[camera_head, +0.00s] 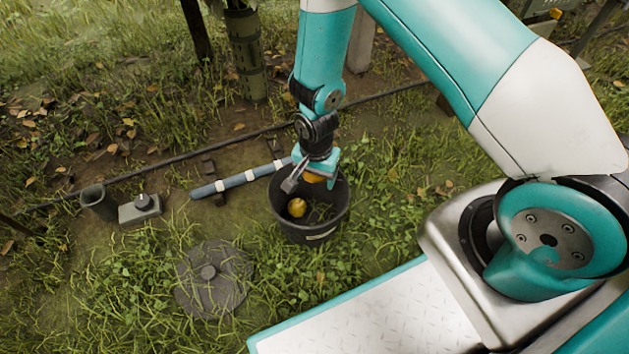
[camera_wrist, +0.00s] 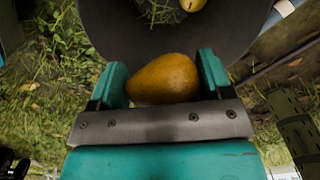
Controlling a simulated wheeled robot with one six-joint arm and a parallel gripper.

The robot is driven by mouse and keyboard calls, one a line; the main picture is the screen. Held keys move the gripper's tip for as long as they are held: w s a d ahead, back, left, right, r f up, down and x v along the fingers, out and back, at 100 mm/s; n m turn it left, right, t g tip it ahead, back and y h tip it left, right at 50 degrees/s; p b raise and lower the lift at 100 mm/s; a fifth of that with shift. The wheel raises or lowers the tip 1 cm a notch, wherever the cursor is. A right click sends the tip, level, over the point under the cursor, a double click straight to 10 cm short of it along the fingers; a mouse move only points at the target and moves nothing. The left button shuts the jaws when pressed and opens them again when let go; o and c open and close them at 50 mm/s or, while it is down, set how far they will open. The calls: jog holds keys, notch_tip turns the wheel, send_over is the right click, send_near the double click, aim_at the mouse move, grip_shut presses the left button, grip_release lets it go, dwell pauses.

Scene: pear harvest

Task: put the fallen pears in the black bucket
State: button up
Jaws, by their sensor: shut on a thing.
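The black bucket (camera_head: 318,228) stands on the grass in the middle of the head view. One yellow pear (camera_head: 297,207) lies inside it, and part of that pear shows at the top of the wrist view (camera_wrist: 192,4). My gripper (camera_head: 312,178) is over the bucket's opening at its far side. In the wrist view my gripper (camera_wrist: 163,85) is shut on a yellow-brown pear (camera_wrist: 165,78), which sits between the two teal fingers. The held pear is mostly hidden by the gripper in the head view. The dark bucket wall (camera_wrist: 240,30) lies beyond it in the wrist view.
A blue-grey pipe with white bands (camera_head: 235,181) lies left of the bucket. A round dark lid (camera_head: 212,278) lies in the grass at front left. A grey box (camera_head: 140,208) and a small dark cup (camera_head: 97,200) stand farther left. A thin hose (camera_head: 130,167) crosses behind.

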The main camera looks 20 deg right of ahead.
notch_tip(320, 180, down, 6)
jog(key=b, duration=0.5)
jog(key=shift+r, duration=0.15)
jog(key=shift+r, duration=0.1)
jog(key=o, duration=1)
notch_tip(320, 180, up, 17)
jog(key=p, duration=0.9)
jog(key=shift+r, duration=0.2)
